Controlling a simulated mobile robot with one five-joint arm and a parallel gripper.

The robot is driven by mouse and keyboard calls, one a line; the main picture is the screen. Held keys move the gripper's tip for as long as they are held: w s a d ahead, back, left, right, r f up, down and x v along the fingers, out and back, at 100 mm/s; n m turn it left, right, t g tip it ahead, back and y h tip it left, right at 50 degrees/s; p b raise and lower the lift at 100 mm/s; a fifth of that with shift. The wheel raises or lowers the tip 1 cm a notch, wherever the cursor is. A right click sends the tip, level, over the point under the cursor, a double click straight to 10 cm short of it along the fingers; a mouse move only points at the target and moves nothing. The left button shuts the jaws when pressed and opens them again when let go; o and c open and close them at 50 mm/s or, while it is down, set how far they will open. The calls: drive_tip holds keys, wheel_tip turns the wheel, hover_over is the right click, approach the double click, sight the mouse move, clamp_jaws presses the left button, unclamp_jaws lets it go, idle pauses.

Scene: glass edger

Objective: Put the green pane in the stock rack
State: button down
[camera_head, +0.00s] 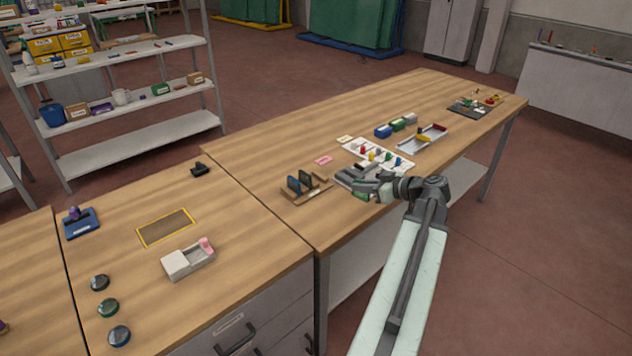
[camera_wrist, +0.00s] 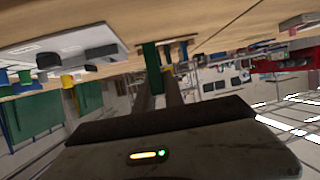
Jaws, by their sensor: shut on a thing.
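My gripper (camera_head: 367,188) is over the near edge of the long bench, beside a grey fixture (camera_head: 345,180). In the wrist view its two fingers (camera_wrist: 159,88) are closed on a narrow green piece, which looks like the green pane (camera_wrist: 152,68) seen edge-on.
A white tray of coloured pieces (camera_head: 356,146) lies behind my gripper. A pink label (camera_head: 324,160) lies behind the rack. The bench left of the rack is clear.

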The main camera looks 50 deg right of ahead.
drive_tip(key=w+d+r+m+h+p, duration=0.1)
drive_tip(key=w+r+p, duration=0.15)
drive_tip(key=w, duration=0.85)
drive_tip(key=w+d+r+m+h+p, duration=0.1)
drive_tip(key=w+r+p, duration=0.15)
drive_tip(key=w, duration=0.75)
wheel_tip(320, 180, down, 10)
drive_tip(key=b, duration=1)
drive_tip(key=shift+w+f+b, duration=0.15)
drive_tip(key=shift+b, duration=0.15)
drive_tip(key=shift+r, duration=0.2)
drive_tip(key=shift+f, duration=0.15)
drive_tip(key=c, duration=1.4)
unclamp_jaws()
drive_tip(key=shift+c, duration=0.2)
